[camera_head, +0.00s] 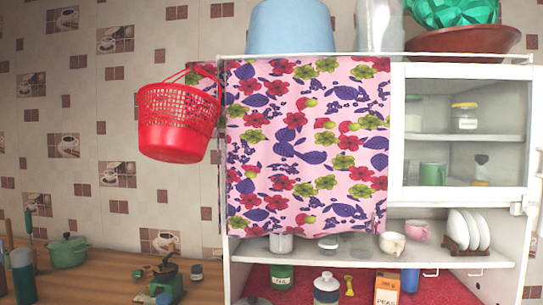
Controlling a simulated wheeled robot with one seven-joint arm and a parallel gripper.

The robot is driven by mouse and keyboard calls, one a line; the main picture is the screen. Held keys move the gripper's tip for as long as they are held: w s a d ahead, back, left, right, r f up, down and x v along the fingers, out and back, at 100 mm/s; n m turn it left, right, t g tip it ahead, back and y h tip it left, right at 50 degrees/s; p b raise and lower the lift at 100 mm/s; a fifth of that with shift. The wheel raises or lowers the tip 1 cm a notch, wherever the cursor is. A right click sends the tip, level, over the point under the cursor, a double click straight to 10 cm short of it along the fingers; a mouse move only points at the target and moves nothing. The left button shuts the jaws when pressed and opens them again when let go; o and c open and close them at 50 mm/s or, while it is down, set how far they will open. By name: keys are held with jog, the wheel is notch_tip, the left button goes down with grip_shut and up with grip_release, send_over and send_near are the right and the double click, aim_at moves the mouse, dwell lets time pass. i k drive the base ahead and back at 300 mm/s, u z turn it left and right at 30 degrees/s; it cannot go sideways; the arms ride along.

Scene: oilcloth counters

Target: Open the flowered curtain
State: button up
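The flowered curtain (305,145) is pink with red, purple and green flowers. It hangs from a rod along the top of a white cupboard and covers its left part, from the left side to the glass door. Its lower edge ends just above a shelf, and what lies behind it is hidden. My gripper is not in this view.
A red basket (177,122) hangs at the cupboard's left side, close to the curtain's edge. A glass-fronted door (465,130) is at the right. Cups (391,243) and a plate rack (468,236) stand on the shelf below. A green pot (68,251) sits on the left counter.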

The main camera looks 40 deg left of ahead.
aim_at(307, 138)
jog(key=u, duration=1.45)
jog(key=i, duration=0.45)
jog(key=z, duration=1.5)
